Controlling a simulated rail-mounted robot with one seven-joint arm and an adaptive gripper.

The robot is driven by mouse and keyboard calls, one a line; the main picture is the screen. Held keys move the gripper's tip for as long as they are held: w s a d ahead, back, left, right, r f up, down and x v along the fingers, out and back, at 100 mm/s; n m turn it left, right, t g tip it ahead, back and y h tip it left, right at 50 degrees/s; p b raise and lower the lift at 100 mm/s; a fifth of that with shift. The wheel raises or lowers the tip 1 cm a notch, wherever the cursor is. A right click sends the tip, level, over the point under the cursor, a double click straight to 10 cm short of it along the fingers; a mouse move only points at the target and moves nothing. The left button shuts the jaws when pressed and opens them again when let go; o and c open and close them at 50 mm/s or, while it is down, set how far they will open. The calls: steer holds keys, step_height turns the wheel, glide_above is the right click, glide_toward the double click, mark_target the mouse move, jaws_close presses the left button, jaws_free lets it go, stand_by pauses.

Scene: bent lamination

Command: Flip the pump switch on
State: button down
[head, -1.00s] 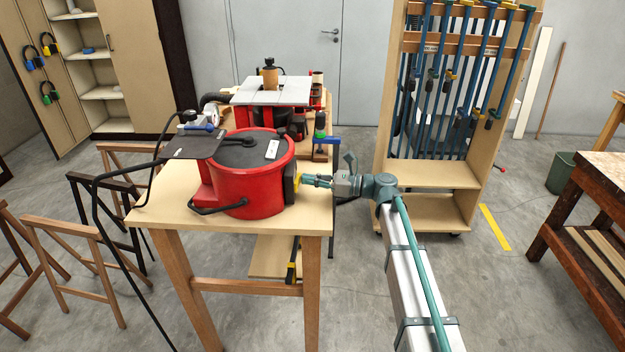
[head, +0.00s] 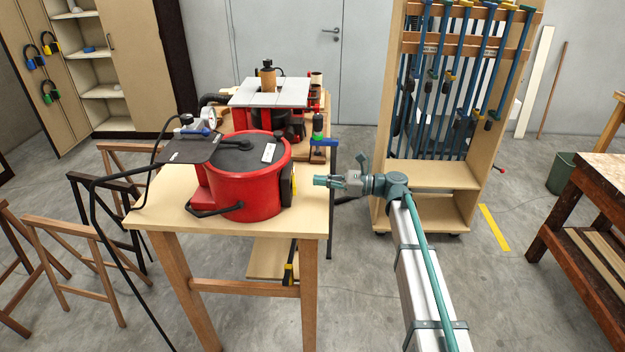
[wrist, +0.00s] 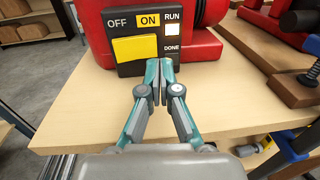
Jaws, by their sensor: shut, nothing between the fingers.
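The red pump (head: 245,190) stands on a wooden table, with its black switch panel on the right side in the head view. In the wrist view the panel (wrist: 124,68) reads OFF, ON, RUN and DONE. The ON label is highlighted yellow and OFF is plain. The wide yellow switch (wrist: 135,48) sits under these words. A bright white square shows under RUN. My gripper (wrist: 158,68) is shut and empty, its tips in front of the panel's lower right part in the picture. In the head view my gripper (head: 317,181) is clear of the panel, to its right.
The wooden table (head: 312,222) has bare top around the pump. A black plate (head: 190,147) and hoses are at the pump's left. A red machine with a grey top (head: 268,93) stands behind. A clamp rack (head: 432,180) stands behind my arm.

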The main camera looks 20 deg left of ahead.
steer(key=w+b+v, duration=0.2)
steer(key=v, duration=0.7)
steer(key=shift+a, duration=0.25)
steer(key=shift+w, duration=0.1)
